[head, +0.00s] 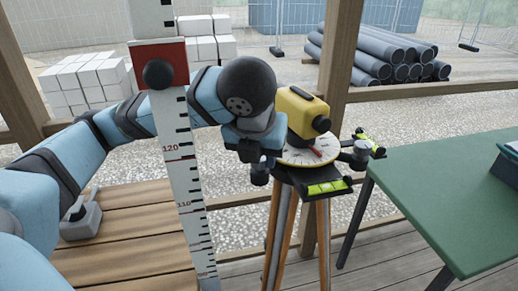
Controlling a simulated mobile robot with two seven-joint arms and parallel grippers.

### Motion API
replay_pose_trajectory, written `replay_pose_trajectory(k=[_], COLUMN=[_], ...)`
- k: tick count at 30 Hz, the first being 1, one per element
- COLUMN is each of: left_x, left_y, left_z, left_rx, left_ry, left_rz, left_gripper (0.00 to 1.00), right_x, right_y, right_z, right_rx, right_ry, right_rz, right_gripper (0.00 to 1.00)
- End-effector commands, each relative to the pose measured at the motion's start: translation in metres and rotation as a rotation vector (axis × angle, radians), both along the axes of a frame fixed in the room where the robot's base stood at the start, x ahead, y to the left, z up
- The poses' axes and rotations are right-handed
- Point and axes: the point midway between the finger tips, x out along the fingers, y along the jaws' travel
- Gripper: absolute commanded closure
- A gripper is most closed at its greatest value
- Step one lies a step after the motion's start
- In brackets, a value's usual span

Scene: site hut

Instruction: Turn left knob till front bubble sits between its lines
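A yellow levelling instrument (301,112) stands on a white dial plate (308,152) on a wooden tripod (281,235). The front bubble vial (327,187) is yellow-green with dark lines, in a black holder at the front of the tripod head. Its bubble is too small to place against the lines. My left gripper (253,157) points down at the left side of the head, just above the dark left knob (259,175), which it partly hides. Whether its fingers are open or touch the knob I cannot tell. My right gripper is not in view.
A second vial (369,141) and a dark knob (354,155) are on the head's right side. A measuring staff (180,165) with a red target (175,54) stands in front of my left arm. A green table (450,190) is at right, a wooden bench (125,235) at left.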

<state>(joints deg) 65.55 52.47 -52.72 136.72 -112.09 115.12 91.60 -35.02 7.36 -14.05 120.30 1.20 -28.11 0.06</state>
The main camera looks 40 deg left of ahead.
Motion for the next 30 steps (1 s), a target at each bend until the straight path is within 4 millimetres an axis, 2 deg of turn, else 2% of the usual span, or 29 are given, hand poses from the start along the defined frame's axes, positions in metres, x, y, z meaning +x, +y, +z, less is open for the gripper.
replay_pose_trajectory(k=[14,15,18,30], left_x=[-0.0003,-0.0004,-0.0003,0.0001], left_y=[-0.0002,-0.0003,-0.0002,-0.0001], left_z=[-0.0011,-0.001,-0.0009,0.0002], left_rx=[0.0,0.0,0.0,0.0], left_ry=[0.002,0.002,0.002,0.0], left_rz=[0.013,0.013,0.013,0.014], left_gripper=[0.86,0.58,0.38,0.38], right_x=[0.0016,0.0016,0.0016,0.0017], right_y=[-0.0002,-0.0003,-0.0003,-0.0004], right_z=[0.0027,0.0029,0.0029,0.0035], right_rx=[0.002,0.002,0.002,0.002], right_ry=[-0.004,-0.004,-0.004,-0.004], right_rz=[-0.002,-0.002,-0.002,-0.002], right_gripper=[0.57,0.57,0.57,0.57])
